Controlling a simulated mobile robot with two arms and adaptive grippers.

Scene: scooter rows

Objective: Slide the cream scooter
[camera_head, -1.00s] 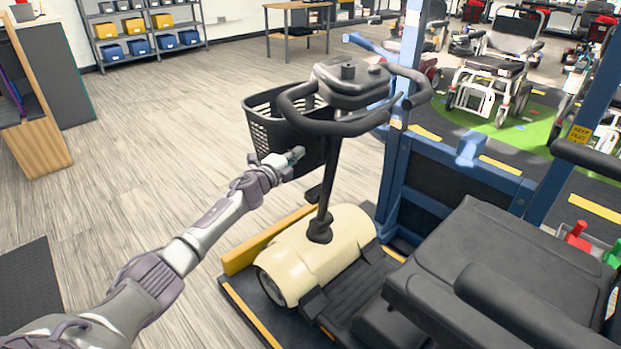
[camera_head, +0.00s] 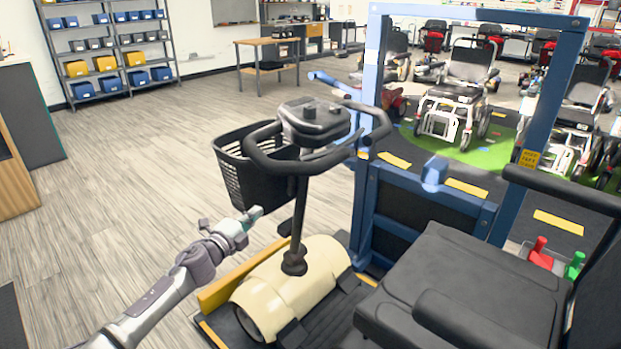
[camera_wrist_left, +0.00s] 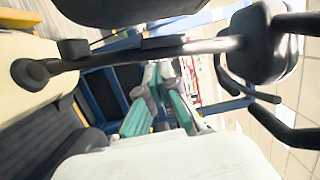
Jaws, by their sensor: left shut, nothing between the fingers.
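The cream scooter (camera_head: 292,285) stands upright on a dark platform, with black handlebars (camera_head: 313,125), a black front basket (camera_head: 256,166) and a dark seat (camera_head: 470,285). My left gripper (camera_head: 255,213) is shut and empty, just below the basket's lower edge and left of the steering column (camera_head: 299,215). I cannot tell whether it touches the basket. My right gripper is not in view.
A blue metal frame (camera_head: 366,200) rises beside the scooter. A yellow edge strip (camera_head: 225,290) borders the platform. Several wheelchairs (camera_head: 455,95) stand beyond on green flooring. A shelf with bins (camera_head: 110,60) and a wooden table (camera_head: 265,45) are at the back.

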